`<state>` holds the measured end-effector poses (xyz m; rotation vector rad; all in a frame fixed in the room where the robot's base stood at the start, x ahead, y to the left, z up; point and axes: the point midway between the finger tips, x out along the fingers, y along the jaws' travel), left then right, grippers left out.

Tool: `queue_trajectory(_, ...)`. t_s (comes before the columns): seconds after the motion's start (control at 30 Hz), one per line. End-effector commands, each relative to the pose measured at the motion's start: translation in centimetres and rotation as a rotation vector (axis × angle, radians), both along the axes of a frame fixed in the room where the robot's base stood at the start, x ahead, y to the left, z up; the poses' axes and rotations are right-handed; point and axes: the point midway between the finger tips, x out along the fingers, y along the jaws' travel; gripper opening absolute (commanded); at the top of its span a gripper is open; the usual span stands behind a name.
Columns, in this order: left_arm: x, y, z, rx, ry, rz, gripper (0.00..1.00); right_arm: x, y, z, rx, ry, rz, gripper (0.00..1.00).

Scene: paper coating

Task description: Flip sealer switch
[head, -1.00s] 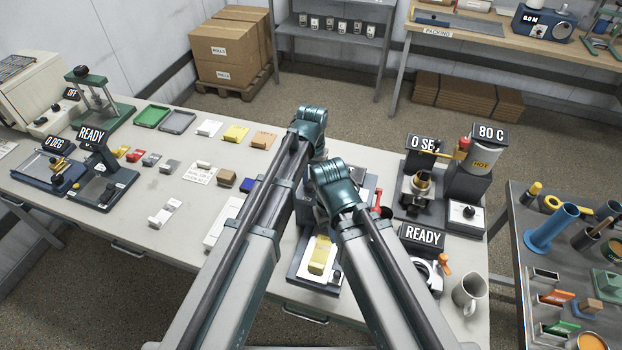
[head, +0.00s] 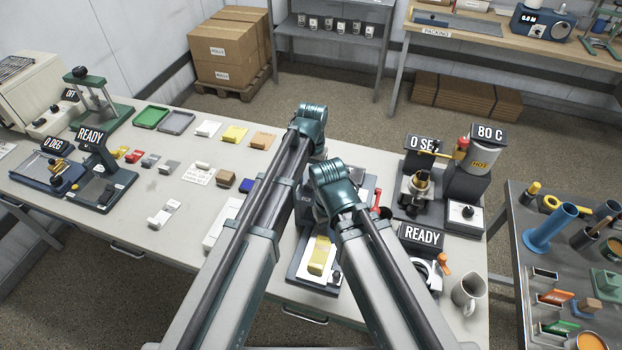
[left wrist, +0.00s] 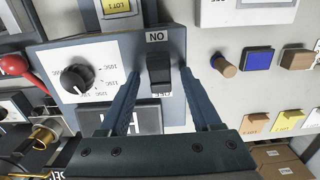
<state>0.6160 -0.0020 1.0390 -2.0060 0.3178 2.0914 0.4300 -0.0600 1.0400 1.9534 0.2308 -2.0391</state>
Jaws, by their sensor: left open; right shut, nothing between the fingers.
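The sealer (head: 297,268) is a dark blue-grey unit on the bench, partly hidden behind my arms in the head view. Its panel (left wrist: 100,45) fills the middle of the left wrist view, with a black knob (left wrist: 77,79) on a white dial. The black rocker switch (left wrist: 160,72) sits right of the dial between upside-down ON and OFF labels. My left gripper (left wrist: 160,76) is open, with one finger on each side of the switch. Whether they touch it, I cannot tell. My right gripper (head: 322,212) is shut and empty, mostly hidden below its wrist in the head view.
A yellow piece (head: 320,254) lies on the sealer's front. A red-handled lever (left wrist: 14,66) stands beside the panel. A hot pot (head: 480,160) and a READY display (head: 422,236) stand to the right. Small blocks and packets (head: 235,133) lie to the left.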

Motion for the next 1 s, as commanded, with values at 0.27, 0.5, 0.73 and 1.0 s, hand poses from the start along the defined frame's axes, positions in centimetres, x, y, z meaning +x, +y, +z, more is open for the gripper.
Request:
queue_trajectory(0.27,0.1,0.0,2.4,0.0,0.0,0.0,0.65,0.0,0.0,2.4,0.001,0.0,-0.004,0.0)
queue_trajectory(0.5,0.2,-0.1,6.0,0.0,0.0,0.0,0.65,0.0,0.0,5.9,0.002,-0.001,-0.011,0.0)
queue_trajectory(0.73,0.4,-0.1,9.5,0.0,0.0,0.0,0.65,0.0,0.0,9.5,0.002,0.0,-0.015,0.0)
queue_trajectory(1.0,0.5,-0.2,13.1,0.0,0.0,0.0,0.65,-0.1,0.0,13.1,0.002,0.003,-0.011,0.0)
